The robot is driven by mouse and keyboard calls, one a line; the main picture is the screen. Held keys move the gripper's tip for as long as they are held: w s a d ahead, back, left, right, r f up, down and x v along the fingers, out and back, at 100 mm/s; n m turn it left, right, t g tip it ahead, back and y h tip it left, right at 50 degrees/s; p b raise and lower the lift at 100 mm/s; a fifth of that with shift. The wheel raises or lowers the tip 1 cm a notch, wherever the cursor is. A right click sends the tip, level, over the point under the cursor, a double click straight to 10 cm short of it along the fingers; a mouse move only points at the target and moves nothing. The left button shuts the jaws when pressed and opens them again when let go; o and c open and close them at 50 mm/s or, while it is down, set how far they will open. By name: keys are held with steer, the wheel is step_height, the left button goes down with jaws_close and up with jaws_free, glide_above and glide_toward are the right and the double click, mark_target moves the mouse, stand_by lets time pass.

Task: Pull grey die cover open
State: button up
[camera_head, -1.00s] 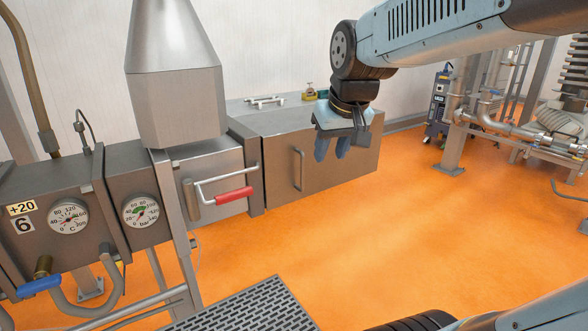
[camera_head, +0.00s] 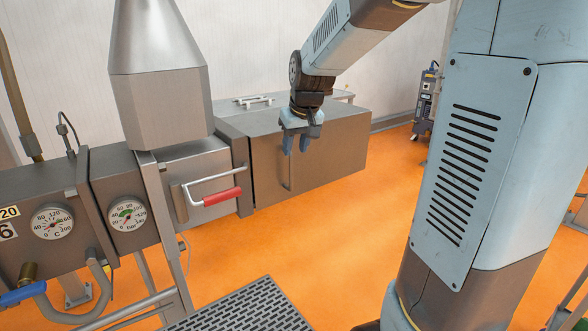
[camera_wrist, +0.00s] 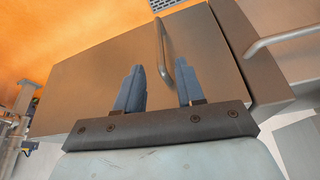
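The grey die cover (camera_head: 335,160) is a large box-shaped metal cover at the right end of the machine, seated against the block beside it. Its upright bar handle (camera_head: 287,175) is on the front face, near the left edge. My gripper (camera_head: 296,149) is at the cover's front, overlapping the upper part of the handle. In the wrist view the blue fingers (camera_wrist: 158,85) are open and apart, pointing at the cover (camera_wrist: 90,80). The handle (camera_wrist: 164,50) shows in line with the gap between them. I cannot tell whether a finger touches it.
A red-gripped lever (camera_head: 222,196) sticks out left of the cover. A hopper (camera_head: 160,90) and gauges (camera_head: 127,213) are further left. A metal grate (camera_head: 245,308) lies below. A cart (camera_head: 425,100) stands at the back right. The orange floor before the cover is clear.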

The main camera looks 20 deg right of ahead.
mark_target(290, 168)
steer(key=x, duration=0.9)
steer(key=shift+f, duration=0.2)
jaws_close()
